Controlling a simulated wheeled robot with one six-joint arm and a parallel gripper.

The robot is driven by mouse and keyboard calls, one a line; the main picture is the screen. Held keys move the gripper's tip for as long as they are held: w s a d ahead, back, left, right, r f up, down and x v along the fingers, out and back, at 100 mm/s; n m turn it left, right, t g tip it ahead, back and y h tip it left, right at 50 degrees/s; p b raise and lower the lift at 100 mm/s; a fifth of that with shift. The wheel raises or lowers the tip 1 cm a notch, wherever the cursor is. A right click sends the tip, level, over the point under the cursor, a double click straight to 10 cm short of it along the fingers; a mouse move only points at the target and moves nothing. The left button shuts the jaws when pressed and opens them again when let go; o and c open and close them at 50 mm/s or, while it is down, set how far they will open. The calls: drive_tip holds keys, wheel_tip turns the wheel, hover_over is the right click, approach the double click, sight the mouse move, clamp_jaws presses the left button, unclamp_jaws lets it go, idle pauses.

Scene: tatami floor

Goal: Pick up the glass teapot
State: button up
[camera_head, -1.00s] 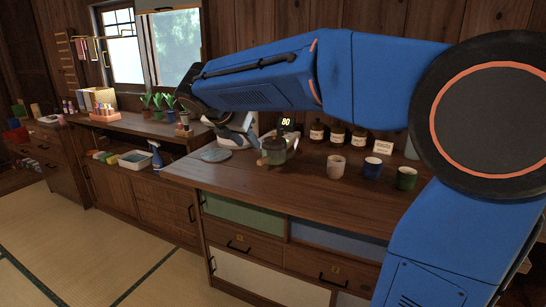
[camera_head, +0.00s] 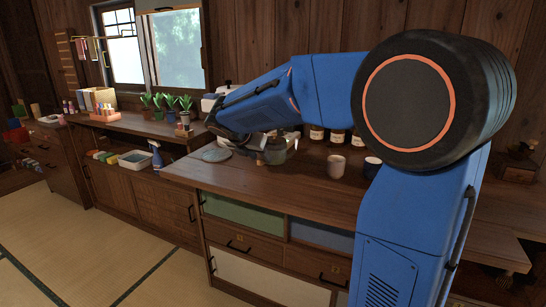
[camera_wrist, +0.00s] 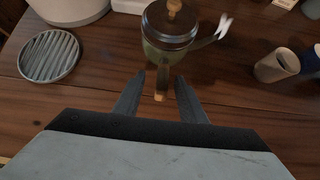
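The glass teapot (camera_wrist: 172,28) stands on the wooden counter, at the top middle of the wrist view, with a dark-rimmed lid and a wooden knob. It also shows in the head view (camera_head: 277,154), partly hidden behind my arm. A wooden handle end (camera_wrist: 160,97) points from the teapot toward my wrist camera. My gripper (camera_wrist: 159,77) is open, with one finger on each side of this handle. I see gaps between the handle and both fingers. I cannot tell the height of the fingers relative to the handle.
A round ribbed coaster (camera_wrist: 49,56) lies left of the teapot, near a white appliance (camera_wrist: 70,8). A beige cup (camera_head: 336,166) and a dark blue cup (camera_head: 371,166) stand to the right. Brown bottles (camera_head: 337,136) stand behind. The counter's front strip is clear.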

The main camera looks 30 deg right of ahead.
sight(275, 158)
drive_tip(key=shift+d+x, duration=0.25)
drive_tip(key=shift+x, duration=2.3)
drive_tip(key=shift+s+r, duration=0.1)
drive_tip(key=shift+r, duration=0.05)
clamp_jaws()
